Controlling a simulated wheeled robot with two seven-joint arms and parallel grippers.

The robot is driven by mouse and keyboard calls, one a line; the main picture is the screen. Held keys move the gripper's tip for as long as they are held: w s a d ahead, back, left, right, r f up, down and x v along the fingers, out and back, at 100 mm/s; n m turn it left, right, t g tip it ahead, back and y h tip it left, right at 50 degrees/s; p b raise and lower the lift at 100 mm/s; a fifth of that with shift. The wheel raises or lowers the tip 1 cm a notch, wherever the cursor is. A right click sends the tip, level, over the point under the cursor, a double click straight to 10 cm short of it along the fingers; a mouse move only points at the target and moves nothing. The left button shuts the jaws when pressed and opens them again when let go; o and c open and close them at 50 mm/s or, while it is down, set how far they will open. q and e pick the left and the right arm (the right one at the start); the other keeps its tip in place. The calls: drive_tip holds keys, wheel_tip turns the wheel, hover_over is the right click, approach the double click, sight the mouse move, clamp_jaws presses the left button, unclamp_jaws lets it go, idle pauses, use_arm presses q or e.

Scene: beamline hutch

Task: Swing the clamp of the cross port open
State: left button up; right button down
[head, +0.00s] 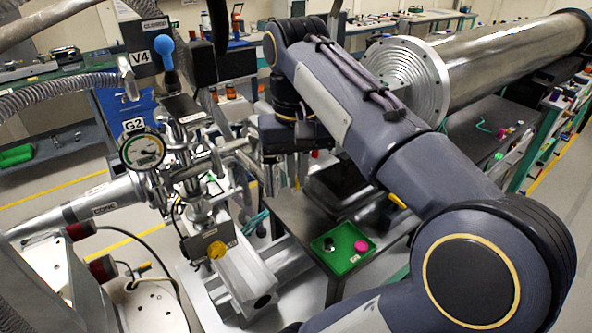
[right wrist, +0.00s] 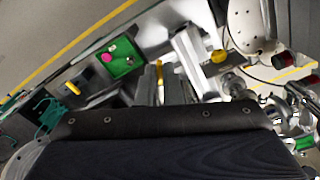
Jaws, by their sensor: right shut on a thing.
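The metal cross (head: 190,150) stands left of centre in the head view, with a port stub (head: 236,148) reaching right. My right gripper (head: 285,182) is at the right end of this port, fingers pointing down. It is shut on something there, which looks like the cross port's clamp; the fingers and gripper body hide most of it. I cannot tell the clamp's angle. In the right wrist view, a dark part of my own arm fills the bottom, and the clamp is not clear. My left gripper is not in view.
A round gauge (head: 142,150) and a blue-knobbed valve (head: 164,50) stand close by the cross. A yellow knob (head: 217,250) sits below it. A green tray (head: 352,258) with small parts lies on the bench at right. A large steel cylinder (head: 490,62) is behind my arm.

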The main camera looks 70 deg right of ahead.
drive_tip(key=c, duration=1.6)
unclamp_jaws()
drive_tip(key=shift+s, duration=0.1)
wheel_tip(320, 180, up, 8)
drive_tip(key=shift+f+p, duration=0.1)
drive_tip(key=shift+p, duration=0.4)
drive_tip(key=w+a+f+n+t+b, duration=0.25)
drive_tip(key=w+a+f+n, duration=0.4)
drive_tip(key=f, duration=0.55)
drive_tip(key=w+a+f+n+t+y, duration=0.1)
drive_tip(key=a+f, duration=0.4)
drive_tip(key=a+f+n+t+y+b, duration=0.1)
drive_tip(key=a+f, duration=0.4)
drive_tip(key=a, duration=0.1)
drive_tip(key=w+a+f+n+t+y+b, duration=0.1)
drive_tip(key=a+f, duration=0.4)
drive_tip(key=shift+w+a+f+y, duration=0.2)
drive_tip(key=shift+w+f+y, duration=0.1)
drive_tip(key=shift+y, duration=0.1)
